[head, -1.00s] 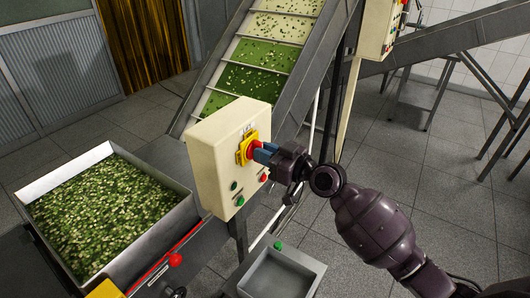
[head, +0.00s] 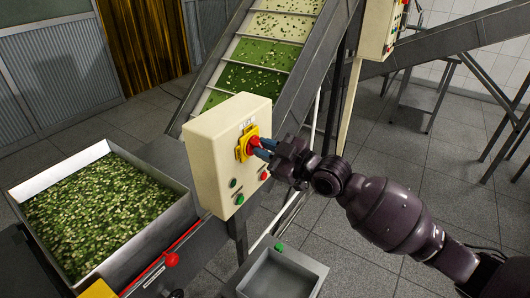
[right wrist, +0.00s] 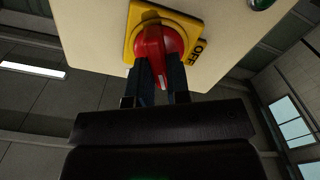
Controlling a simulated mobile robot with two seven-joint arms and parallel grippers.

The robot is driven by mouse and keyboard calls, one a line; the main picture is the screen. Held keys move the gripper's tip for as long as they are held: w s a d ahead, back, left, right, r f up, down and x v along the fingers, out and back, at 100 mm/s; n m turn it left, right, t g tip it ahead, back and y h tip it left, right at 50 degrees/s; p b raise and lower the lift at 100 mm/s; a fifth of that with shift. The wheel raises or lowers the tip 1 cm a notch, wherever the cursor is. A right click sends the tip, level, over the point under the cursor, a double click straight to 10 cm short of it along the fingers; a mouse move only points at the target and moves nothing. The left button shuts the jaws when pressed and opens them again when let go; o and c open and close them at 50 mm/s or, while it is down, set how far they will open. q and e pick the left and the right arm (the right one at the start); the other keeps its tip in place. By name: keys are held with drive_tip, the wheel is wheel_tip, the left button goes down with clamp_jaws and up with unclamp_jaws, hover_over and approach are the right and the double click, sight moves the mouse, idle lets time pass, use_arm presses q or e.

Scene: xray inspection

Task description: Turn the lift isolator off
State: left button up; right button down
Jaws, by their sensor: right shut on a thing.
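The lift isolator (head: 247,144) is a red rotary handle on a yellow plate, on the front of a cream control box below a "LIFT" label. It also shows in the right wrist view (right wrist: 153,40), where the word "OFF" is on the plate's right side. My right gripper (head: 262,148) is at the isolator, its blue fingers (right wrist: 159,75) on either side of the red handle and shut on it. The handle appears nearly upright in the wrist view, leaning slightly. My left gripper is not in view.
The cream control box (head: 212,150) also carries green and red buttons. A metal bin (head: 180,189) of green and pale pieces stands left of it. An inclined conveyor (head: 265,50) rises behind. A grey tray (head: 278,278) sits below.

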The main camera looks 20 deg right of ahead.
drive_tip(key=shift+s+a+f+n+p, duration=0.15)
drive_tip(key=shift+n+p, duration=0.3)
drive_tip(key=shift+n, duration=2.6)
drive_tip(key=shift+w+d+f+n+p, duration=0.1)
drive_tip(key=shift+n+p, duration=0.35)
drive_tip(key=shift+n, duration=2.6)
drive_tip(key=c, duration=1.1)
unclamp_jaws()
drive_tip(key=shift+s, duration=0.1)
